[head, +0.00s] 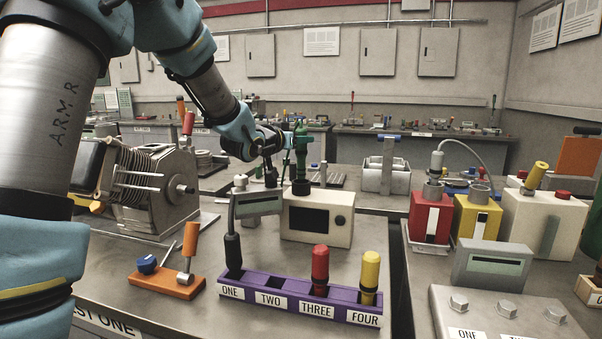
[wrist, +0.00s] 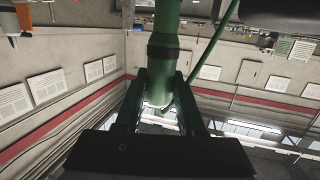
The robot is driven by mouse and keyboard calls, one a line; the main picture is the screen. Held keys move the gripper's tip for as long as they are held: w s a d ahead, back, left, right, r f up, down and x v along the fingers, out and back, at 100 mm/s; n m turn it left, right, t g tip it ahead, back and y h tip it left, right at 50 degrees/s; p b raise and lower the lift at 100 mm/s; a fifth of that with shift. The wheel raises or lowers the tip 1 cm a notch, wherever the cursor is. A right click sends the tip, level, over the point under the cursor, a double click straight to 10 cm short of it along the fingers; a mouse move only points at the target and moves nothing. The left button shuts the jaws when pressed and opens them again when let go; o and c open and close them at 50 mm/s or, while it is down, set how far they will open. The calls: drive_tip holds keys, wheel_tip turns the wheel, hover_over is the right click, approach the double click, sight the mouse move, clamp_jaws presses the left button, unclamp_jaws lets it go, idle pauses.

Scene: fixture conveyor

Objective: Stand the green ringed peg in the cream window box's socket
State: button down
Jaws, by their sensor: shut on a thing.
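The green ringed peg (head: 302,158) is upright above the left part of the cream window box (head: 340,232), which has a dark window and a round knob. Its lower end meets the black socket collar (head: 301,187) on the box top; I cannot tell how deep it sits. My gripper (head: 292,140) reaches in from the left and is shut on the peg's upper part. In the wrist view the green peg (wrist: 165,65) is held between the two dark fingers (wrist: 160,100). The socket is not visible there.
A purple rack (head: 265,292) stands in front, with a black cabled plug (head: 233,252), a red peg (head: 320,265) and a yellow peg (head: 370,272); slot TWO looks empty. A grey meter (head: 258,203) is just left of the box. Red (head: 430,218) and yellow (head: 477,217) boxes stand right.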

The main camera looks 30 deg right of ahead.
sight(298, 155)
drive_tip(key=shift+f, duration=0.1)
drive_tip(key=shift+f+b, duration=1.65)
drive_tip(key=shift+f, duration=0.15)
drive_tip(key=shift+f+b, duration=0.3)
idle(0.4)
drive_tip(key=shift+c, duration=2.2)
unclamp_jaws()
